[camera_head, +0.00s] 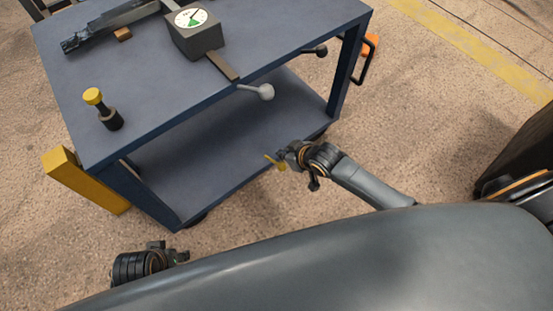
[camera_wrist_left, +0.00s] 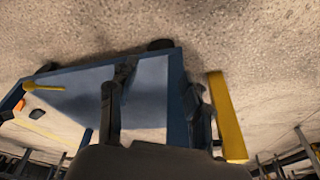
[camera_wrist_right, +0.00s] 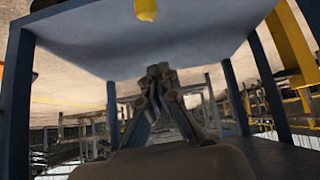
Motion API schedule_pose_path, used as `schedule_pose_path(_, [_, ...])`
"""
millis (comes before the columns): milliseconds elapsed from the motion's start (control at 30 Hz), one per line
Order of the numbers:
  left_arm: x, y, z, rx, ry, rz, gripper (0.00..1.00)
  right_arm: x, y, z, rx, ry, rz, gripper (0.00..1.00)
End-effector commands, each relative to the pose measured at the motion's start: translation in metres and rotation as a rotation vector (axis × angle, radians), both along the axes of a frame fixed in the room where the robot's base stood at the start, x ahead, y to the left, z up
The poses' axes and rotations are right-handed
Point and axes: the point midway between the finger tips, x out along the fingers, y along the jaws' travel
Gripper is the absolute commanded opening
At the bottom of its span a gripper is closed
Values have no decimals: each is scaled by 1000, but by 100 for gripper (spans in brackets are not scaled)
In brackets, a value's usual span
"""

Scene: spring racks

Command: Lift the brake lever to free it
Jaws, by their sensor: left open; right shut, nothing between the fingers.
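A yellow lever, which looks like the brake lever (camera_head: 270,158), shows at the front edge of the blue cart's lower shelf (camera_head: 215,163). It also shows in the left wrist view (camera_wrist_left: 42,86), and its yellow end is in the right wrist view (camera_wrist_right: 145,9). My right gripper (camera_head: 283,158) is shut and empty, right beside the lever. I cannot tell whether they touch. My left gripper (camera_head: 172,253) is low in front of the cart, away from the lever. Its fingers (camera_wrist_left: 155,105) are apart with nothing between them.
The cart's top (camera_head: 170,85) carries a gauge box (camera_head: 195,38) and a yellow-capped plunger (camera_head: 103,108). A grey ball-ended handle (camera_head: 257,91) and a black one (camera_head: 315,50) stick out in front. A yellow post (camera_head: 83,180) stands at the left corner.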

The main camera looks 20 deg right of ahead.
Motion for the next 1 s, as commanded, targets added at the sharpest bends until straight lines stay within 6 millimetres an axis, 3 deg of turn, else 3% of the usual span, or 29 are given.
schedule_pose_path(467, [-16,3,80,-4,-48,7,50,40,18,-51,2,-4,0,0])
schedule_pose_path(600, [-16,4,64,-3,-44,7,50,55,24,-73,0,-2,1,0])
schedule_pose_path(733, [-16,3,66,-3,-45,7,50,33,13,-76,0,-1,1,0])
schedule_pose_path(1000, [-16,3,64,-3,-45,7,50,21,7,-80,1,-4,1,0])
